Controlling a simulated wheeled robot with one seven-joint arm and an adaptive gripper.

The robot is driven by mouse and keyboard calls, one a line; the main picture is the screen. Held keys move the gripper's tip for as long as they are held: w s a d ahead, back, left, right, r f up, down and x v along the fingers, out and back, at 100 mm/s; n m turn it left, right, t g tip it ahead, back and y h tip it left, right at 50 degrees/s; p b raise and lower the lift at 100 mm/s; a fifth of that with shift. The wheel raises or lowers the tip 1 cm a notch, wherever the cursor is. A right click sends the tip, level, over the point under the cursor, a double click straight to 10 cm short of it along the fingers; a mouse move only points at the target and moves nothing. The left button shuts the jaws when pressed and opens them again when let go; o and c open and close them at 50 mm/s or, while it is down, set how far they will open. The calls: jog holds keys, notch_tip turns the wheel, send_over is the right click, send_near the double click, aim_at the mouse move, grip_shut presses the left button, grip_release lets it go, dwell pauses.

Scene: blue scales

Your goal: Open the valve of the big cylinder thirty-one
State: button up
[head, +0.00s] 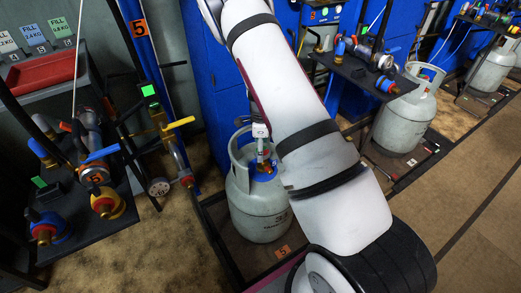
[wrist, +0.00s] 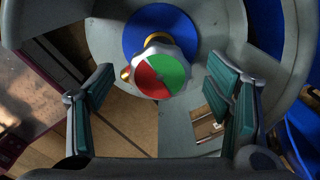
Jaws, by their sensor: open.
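The knob sits on a brass stem over a blue disc (wrist: 135,27). My gripper (wrist: 160,82) is open, with one finger left and one right of the knob and gaps on both sides. In the head view my gripper (head: 262,150) points down into the collar, and the knob is mostly hidden. I cannot read thirty-one on the cylinder.
A black scale stand (head: 85,222) with valves and hoses stands at the left. An orange tag (head: 283,252) lies at the cylinder's foot. Another grey cylinder (head: 408,112) stands farther right, near a black shelf (head: 355,72). Brown floor (head: 470,235) is open at the lower right.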

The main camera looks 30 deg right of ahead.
jog(key=shift+f, duration=0.3)
jog(key=c, duration=1.1)
jog(key=shift+c, duration=0.2)
